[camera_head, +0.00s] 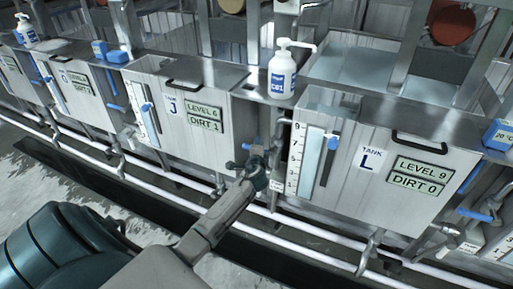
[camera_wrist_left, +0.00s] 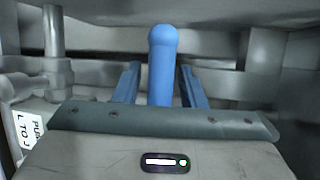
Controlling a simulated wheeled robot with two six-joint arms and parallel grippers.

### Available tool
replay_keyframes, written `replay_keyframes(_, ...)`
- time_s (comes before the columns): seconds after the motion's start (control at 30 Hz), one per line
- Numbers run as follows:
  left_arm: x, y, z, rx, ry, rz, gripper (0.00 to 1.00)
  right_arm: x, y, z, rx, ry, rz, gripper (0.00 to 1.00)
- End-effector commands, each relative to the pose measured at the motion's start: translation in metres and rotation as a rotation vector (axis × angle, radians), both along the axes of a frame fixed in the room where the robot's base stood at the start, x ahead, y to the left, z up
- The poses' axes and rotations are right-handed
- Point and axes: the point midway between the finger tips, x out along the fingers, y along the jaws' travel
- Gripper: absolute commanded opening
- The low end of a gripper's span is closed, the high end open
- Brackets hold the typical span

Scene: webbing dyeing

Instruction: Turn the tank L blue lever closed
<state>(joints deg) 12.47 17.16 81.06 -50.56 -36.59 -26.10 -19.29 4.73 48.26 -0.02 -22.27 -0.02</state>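Tank L (camera_head: 372,160) is a steel tank at the right of the head view, with signs reading LEVEL 9 and DIRT 0. My left gripper (camera_head: 258,163) reaches into the gap between tank J and tank L. In the left wrist view a blue upright lever (camera_wrist_left: 162,68) with a rounded top stands between the two blue fingers of my left gripper (camera_wrist_left: 160,88). Narrow gaps show on both sides of it, so the fingers are open around it. In the head view the gripper mostly hides this lever. My right gripper is not in view.
Tank J (camera_head: 170,115) is left of my gripper. A soap-like pump bottle (camera_head: 282,72) stands on the ledge above. A white sign (camera_wrist_left: 28,134) and grey pipes (camera_wrist_left: 52,62) are close to the gripper. White rails (camera_head: 140,172) run low along the front.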

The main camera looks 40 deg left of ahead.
Motion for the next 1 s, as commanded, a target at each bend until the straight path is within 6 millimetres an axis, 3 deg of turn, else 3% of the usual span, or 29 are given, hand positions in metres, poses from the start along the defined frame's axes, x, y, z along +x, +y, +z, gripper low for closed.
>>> replay_keyframes(0.43, -0.008, -0.007, 0.001, -0.002, -0.003, -0.002, 0.41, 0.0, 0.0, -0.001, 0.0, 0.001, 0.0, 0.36)
replay_keyframes(0.8, -0.062, -0.047, 0.012, -0.003, -0.002, -0.001, 0.41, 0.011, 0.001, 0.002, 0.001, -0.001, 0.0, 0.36)
replay_keyframes(1.0, -0.081, -0.061, 0.017, -0.002, -0.001, -0.002, 0.41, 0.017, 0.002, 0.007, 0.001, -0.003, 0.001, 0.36)
